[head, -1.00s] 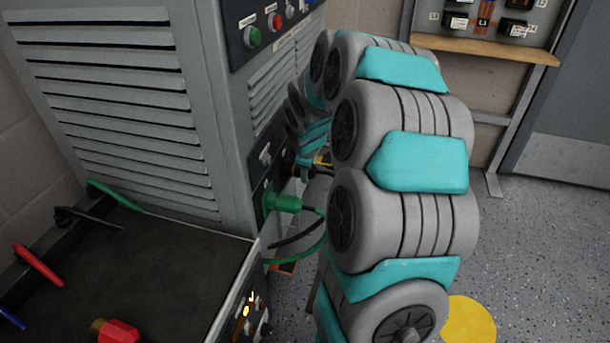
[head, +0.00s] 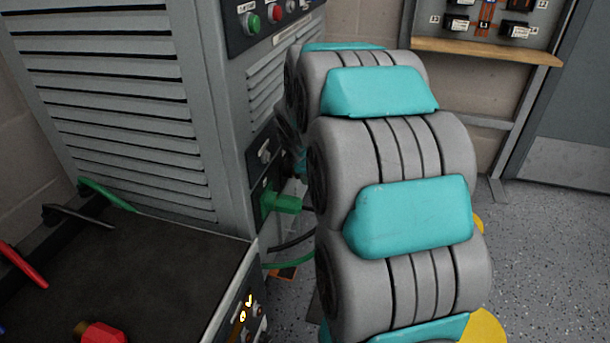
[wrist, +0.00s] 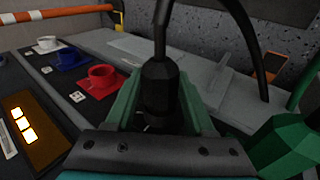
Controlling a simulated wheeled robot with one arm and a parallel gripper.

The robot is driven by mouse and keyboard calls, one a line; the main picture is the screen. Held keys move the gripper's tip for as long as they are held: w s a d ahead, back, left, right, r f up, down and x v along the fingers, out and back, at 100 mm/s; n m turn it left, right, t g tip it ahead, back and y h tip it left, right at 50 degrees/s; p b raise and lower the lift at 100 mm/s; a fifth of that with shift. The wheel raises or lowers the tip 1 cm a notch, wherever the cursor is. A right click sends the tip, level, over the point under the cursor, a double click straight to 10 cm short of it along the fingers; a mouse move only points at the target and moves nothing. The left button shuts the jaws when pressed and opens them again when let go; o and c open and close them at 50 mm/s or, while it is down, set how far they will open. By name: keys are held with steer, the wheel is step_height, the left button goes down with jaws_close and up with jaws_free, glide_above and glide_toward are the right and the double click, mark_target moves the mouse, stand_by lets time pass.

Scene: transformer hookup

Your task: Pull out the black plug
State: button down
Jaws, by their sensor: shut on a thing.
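The black plug (wrist: 160,88) stands between the two green fingers of my gripper (wrist: 160,110) in the wrist view. My gripper is shut on it, and its black cable rises from the top and arcs to the right. The plug's lower end is hidden behind my gripper, so I cannot tell whether it is still in a socket. In the head view my arm hides the gripper and the plug.
A green plug (head: 283,202) sits in the cabinet panel; it also shows close by in the wrist view (wrist: 285,148). Red (wrist: 103,78), blue (wrist: 72,60) and white (wrist: 47,44) sockets line the panel. A dark-topped cart (head: 130,270) stands front left.

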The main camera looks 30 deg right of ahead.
steer(key=shift+w+f, duration=0.1)
steer(key=shift+f, duration=0.05)
steer(key=shift+c, duration=0.9)
jaws_free()
steer(key=shift+c, duration=1.4)
steer(key=shift+w+d+g+y, duration=0.15)
steer(key=shift+d+g+y, duration=0.05)
steer(key=shift+g+y, duration=0.35)
steer(key=shift+d+g+y, duration=0.25)
steer(key=shift+g+y, duration=0.7)
steer(key=shift+y, duration=0.2)
steer(key=shift+m+g+y, duration=0.3)
steer(key=shift+g+y, duration=0.5)
steer(key=shift+y, duration=0.1)
